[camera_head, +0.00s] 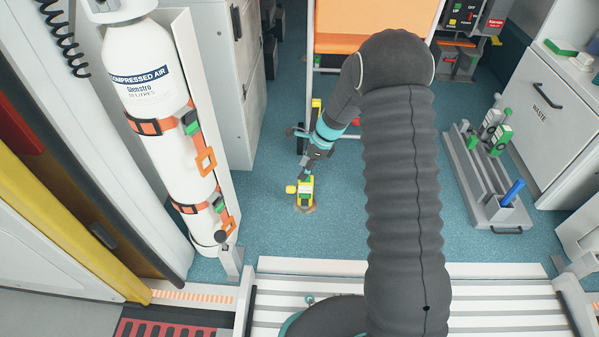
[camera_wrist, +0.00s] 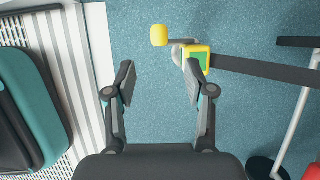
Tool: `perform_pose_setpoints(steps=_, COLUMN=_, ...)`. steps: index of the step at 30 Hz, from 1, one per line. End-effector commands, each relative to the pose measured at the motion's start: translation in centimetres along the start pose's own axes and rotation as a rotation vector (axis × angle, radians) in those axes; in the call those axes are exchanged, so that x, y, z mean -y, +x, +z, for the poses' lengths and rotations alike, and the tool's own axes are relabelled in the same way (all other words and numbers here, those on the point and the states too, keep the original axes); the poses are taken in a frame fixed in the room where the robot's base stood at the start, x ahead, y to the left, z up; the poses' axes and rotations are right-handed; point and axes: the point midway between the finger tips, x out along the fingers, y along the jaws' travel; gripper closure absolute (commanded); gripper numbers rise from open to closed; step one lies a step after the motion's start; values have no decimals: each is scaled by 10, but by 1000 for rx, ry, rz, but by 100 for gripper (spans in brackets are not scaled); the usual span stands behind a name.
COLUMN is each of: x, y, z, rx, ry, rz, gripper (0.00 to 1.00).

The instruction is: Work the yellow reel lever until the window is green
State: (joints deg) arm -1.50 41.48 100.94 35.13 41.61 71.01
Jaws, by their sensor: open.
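The yellow reel (camera_head: 306,187) sits on the blue floor below my gripper. Its yellow lever knob (camera_head: 291,189) sticks out to the left. In the wrist view the reel housing (camera_wrist: 186,54) has a yellow rim around a green window (camera_wrist: 199,57). The yellow knob (camera_wrist: 158,35) is on a short grey arm to the left of it. My gripper (camera_wrist: 161,82) is open and empty, and the knob shows beyond the fingertips, within the gap's width. The right fingertip overlaps the edge of the housing in the picture; I cannot tell whether they touch.
A dark strap (camera_wrist: 265,70) runs right from the reel. A compressed air cylinder (camera_head: 150,110) stands left, strapped in orange. A grey floor rack (camera_head: 475,175) is at the right. An orange seat (camera_head: 350,43) is behind. The slatted ramp (camera_head: 310,285) lies in front. Blue floor around the reel is clear.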

Motion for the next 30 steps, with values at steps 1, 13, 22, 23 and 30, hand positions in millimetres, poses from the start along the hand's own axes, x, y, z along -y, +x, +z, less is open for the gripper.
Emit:
perform_pose_setpoints(steps=1, x=0, y=-2, z=0, rx=0, ry=0, rz=0, gripper=46)
perform_pose_setpoints(steps=13, x=-1, y=-6, z=1, rx=-1, ry=-5, rz=-1, gripper=46)
perform_pose_setpoints(steps=22, x=-25, y=-81, z=17, rx=-37, ry=-242, rz=-55, gripper=46)
perform_pose_setpoints(steps=23, x=-31, y=-92, z=19, rx=-45, ry=-284, rz=-63, gripper=46)
perform_pose_setpoints(steps=30, x=-83, y=-176, z=30, rx=-126, ry=-612, rz=-117, gripper=46)
